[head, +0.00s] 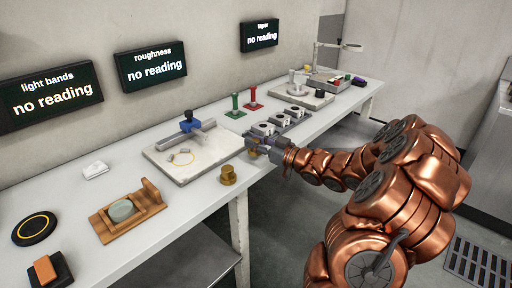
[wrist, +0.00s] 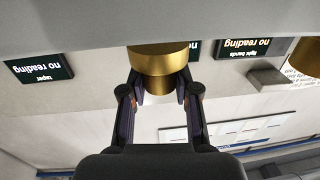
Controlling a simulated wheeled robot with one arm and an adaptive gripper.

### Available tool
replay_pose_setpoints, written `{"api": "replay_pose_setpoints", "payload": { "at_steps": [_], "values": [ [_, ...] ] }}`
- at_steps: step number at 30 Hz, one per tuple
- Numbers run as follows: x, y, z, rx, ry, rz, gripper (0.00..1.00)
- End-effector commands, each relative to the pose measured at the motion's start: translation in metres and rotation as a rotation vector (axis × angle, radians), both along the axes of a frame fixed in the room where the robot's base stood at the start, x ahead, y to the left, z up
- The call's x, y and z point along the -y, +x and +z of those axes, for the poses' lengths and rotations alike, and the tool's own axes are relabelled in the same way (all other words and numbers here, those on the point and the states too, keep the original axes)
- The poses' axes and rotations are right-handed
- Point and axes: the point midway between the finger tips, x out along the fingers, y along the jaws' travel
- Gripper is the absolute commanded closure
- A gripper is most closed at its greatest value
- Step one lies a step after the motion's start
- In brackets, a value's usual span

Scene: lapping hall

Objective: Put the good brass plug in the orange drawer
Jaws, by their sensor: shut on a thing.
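My gripper (head: 264,147) is over the front edge of the bench. In the wrist view my gripper (wrist: 160,92) has its two fingers on either side of a brass plug (wrist: 162,62), shut on it. The held plug has a wide head and a narrower body; in the head view it is small and partly hidden by the fingers. A second brass plug (head: 228,175) stands on the bench, left of and nearer than my gripper; a brass piece (wrist: 306,58) also shows at the wrist view's right edge. I see no orange drawer. I cannot tell which plug is good.
Beside my gripper is a row of grey blocks (head: 279,121). A pale plate (head: 165,152) with a blue-topped tool lies left. A wooden stand (head: 128,212), black disc (head: 35,229) and orange block (head: 45,268) are nearer. Three wall screens, including light bands (head: 50,96), read "no reading".

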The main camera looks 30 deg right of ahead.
Motion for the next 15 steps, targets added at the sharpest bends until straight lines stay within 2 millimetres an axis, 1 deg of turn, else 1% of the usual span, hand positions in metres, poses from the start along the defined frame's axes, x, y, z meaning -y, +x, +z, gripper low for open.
{"api": "replay_pose_setpoints", "payload": {
  "at_steps": [1,2,6,15],
  "values": [
    [0.000,0.000,-0.008,0.001,0.003,0.000,1.00],
    [0.000,0.000,-0.010,0.002,0.004,0.000,1.00],
    [0.000,0.000,-0.017,0.000,0.001,0.000,1.00],
    [0.000,0.000,-0.019,-0.001,-0.001,0.000,1.00]
  ]
}}
